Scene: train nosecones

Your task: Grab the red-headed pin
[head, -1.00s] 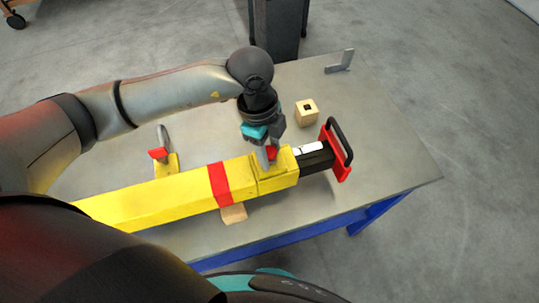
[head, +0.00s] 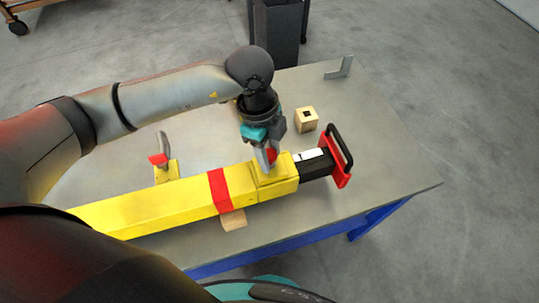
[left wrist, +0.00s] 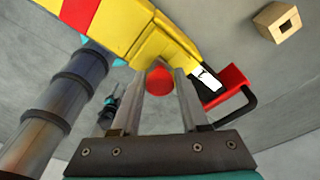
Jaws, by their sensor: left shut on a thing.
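The red-headed pin (left wrist: 159,79) shows its round red head between the two fingers of my left gripper (left wrist: 160,85) in the left wrist view. The left gripper (head: 267,160) is shut on it at the yellow block near the right end of the long yellow beam (head: 150,206). In the head view only a bit of the red head (head: 271,156) shows beside the fingers. The pin's shaft is hidden, so I cannot tell how deep it sits. My right gripper is not in view.
The beam's black end (head: 318,167) carries a red plate with a black handle (head: 341,150). A wooden block with a square hole (head: 306,119) stands behind it. A metal bracket (head: 340,69) is at the back right. A yellow piece with a red part (head: 164,170) stands left.

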